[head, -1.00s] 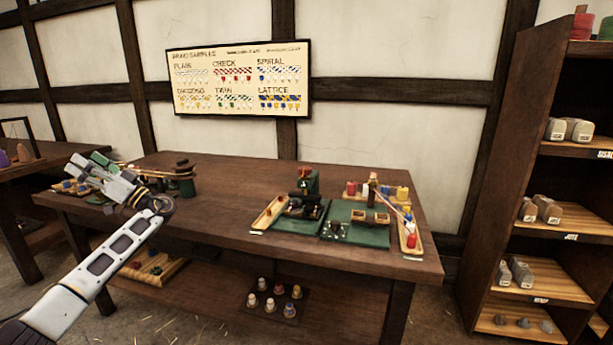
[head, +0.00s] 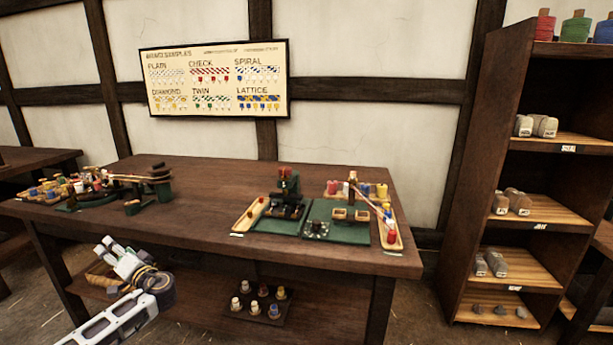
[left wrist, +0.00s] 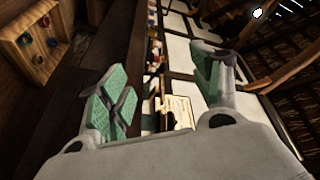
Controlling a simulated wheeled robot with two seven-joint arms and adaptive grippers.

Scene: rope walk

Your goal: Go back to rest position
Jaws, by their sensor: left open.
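My left gripper (head: 112,250) is low at the left in the head view, in front of the table's front edge and below its top. In the left wrist view its two green-padded fingers (left wrist: 165,95) stand wide apart with nothing between them. The wooden table (head: 215,215) stands in front of me. My right gripper is in neither view.
On the table stand green mats with wooden trays (head: 392,235) at the right and several small coloured pieces (head: 60,188) at the left. A lower shelf holds a dark rack of spools (head: 262,305). A tall shelf (head: 470,170) stands at the right. A braid chart (head: 215,80) hangs behind.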

